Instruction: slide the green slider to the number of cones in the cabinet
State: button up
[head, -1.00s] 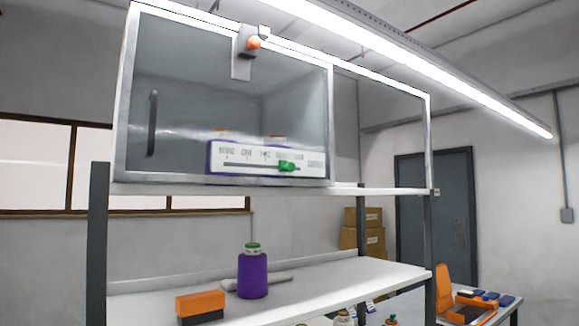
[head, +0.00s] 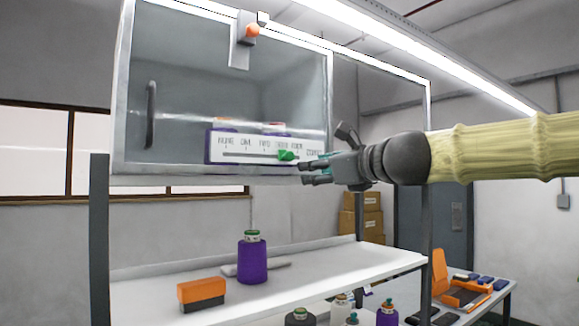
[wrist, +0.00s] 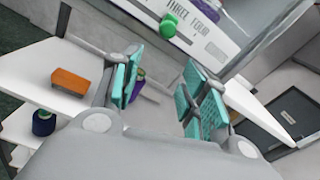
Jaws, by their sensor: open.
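The white scale panel (head: 235,152) sits at the lower front of the glass-fronted cabinet (head: 122,120), with words from NONE to FOUR. The green slider (head: 287,155) is at the right part of its track, about under THREE; it also shows in the wrist view (wrist: 169,27). Behind the glass, tops of two purple cones show, one at left (head: 221,126) and one at right (head: 274,128). The panel hides their lower parts, and more could be hidden. My gripper (head: 308,173) is open and empty, just right of and below the slider, apparently apart from it.
An orange knob (head: 252,31) is on a latch at the cabinet top. A side table with orange bins (head: 460,294) is at right.

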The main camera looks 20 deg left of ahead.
aim_at(291, 156)
jog(key=shift+y, duration=0.3)
jog(key=w+a+r+p, duration=0.1)
jog(key=w+a, duration=0.1)
jog(key=w+a+r+p, duration=0.1)
jog(key=a, duration=0.2)
jog(key=w+a+r+p, duration=0.1)
jog(key=w+a, duration=0.1)
jog(key=a, duration=0.1)
jog(key=shift+w+a+r, duration=0.1)
jog(key=shift+w+a, duration=0.15)
jog(key=shift+w, duration=0.05)
grip_shut()
